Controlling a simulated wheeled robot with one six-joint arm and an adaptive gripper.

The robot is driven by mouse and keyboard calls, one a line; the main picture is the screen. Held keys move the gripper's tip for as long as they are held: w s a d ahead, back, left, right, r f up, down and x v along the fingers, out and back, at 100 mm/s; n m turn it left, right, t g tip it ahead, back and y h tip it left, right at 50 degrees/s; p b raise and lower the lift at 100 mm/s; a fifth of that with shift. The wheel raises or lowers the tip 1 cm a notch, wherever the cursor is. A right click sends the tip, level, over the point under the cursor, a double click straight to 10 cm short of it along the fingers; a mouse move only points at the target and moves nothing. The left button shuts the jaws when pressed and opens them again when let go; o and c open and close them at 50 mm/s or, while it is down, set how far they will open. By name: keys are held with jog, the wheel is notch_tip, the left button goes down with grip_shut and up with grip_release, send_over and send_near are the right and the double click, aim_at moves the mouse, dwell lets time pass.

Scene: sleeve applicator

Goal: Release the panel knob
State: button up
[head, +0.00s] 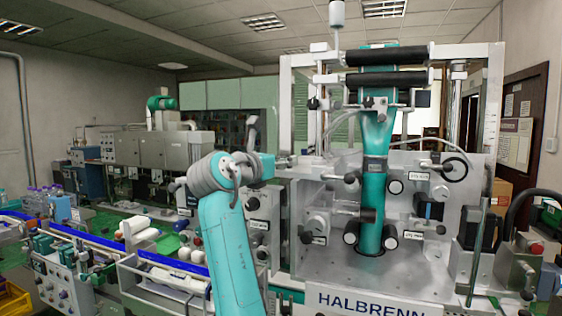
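My teal arm rises from the bottom of the head view and bends right at a grey joint. Its far end reaches the left upright of the sleeve machine, where my gripper (284,161) shows only as a small grey shape. Its fingers and anything between them cannot be made out.
A teal sleeve film (372,190) runs down the machine's middle between black rollers (386,80). A conveyor with blue rails (172,264) lies at the left. A yellow bin (12,300) sits at the lower left corner. A grey machine (165,148) stands behind.

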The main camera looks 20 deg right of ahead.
jog(key=shift+w+d, duration=0.25)
grip_shut()
jog(key=shift+d+n+t+y, duration=0.1)
jog(key=shift+n+t+y, duration=0.5)
jog(key=shift+y, duration=0.1)
jog(key=shift+n+t+y, duration=1.4)
jog(key=shift+n+y, duration=0.4)
jog(key=shift+y, duration=0.6)
grip_release()
